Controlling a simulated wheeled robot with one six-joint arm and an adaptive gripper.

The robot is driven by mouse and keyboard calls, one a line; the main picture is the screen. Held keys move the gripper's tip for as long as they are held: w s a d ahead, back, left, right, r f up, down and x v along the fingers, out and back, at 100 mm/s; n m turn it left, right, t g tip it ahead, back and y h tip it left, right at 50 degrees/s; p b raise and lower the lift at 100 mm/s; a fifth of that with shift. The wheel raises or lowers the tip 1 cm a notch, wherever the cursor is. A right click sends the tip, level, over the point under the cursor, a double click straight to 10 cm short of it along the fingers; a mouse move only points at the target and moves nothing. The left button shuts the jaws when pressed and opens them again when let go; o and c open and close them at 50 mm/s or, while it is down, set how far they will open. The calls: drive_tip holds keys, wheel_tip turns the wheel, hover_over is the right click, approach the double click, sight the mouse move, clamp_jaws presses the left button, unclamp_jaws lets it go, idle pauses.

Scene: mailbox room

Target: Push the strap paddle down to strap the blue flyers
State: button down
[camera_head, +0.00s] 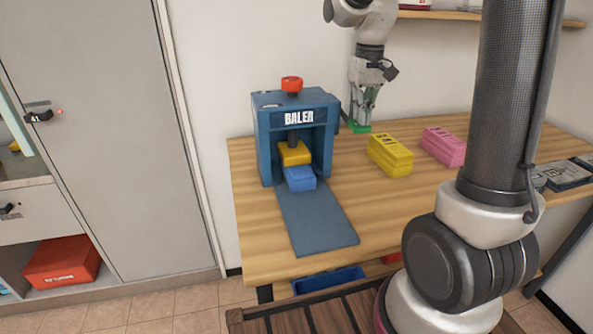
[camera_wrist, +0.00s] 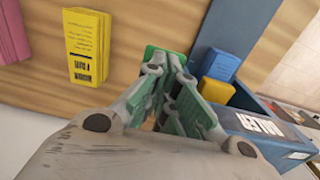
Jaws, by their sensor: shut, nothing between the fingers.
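The blue flyers (camera_head: 300,179) are a small block on the dark blue mat at the mouth of the blue baler (camera_head: 262,148). They also show in the wrist view (camera_wrist: 220,64). A yellow block (camera_head: 295,153) sits just behind them, under the press stem. My gripper (camera_head: 360,125), with green finger parts, points down at the right of the baler, low over the table. In the wrist view, my gripper (camera_wrist: 166,58) is shut and empty, beside the baler.
A yellow bundle (camera_head: 390,156) and a pink bundle (camera_head: 443,146) lie right of the baler on the wooden table. A red knob (camera_head: 291,84) tops the baler. Bare tabletop lies right of the mat (camera_head: 318,222). A wall stands behind.

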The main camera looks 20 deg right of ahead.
drive_tip(key=shift+f, duration=0.65)
drive_tip(key=shift+w+f, duration=0.1)
drive_tip(key=shift+f, duration=0.45)
drive_tip(key=shift+r, duration=0.1)
idle(0.4)
wheel_tip(320, 180, up, 11)
idle(0.7)
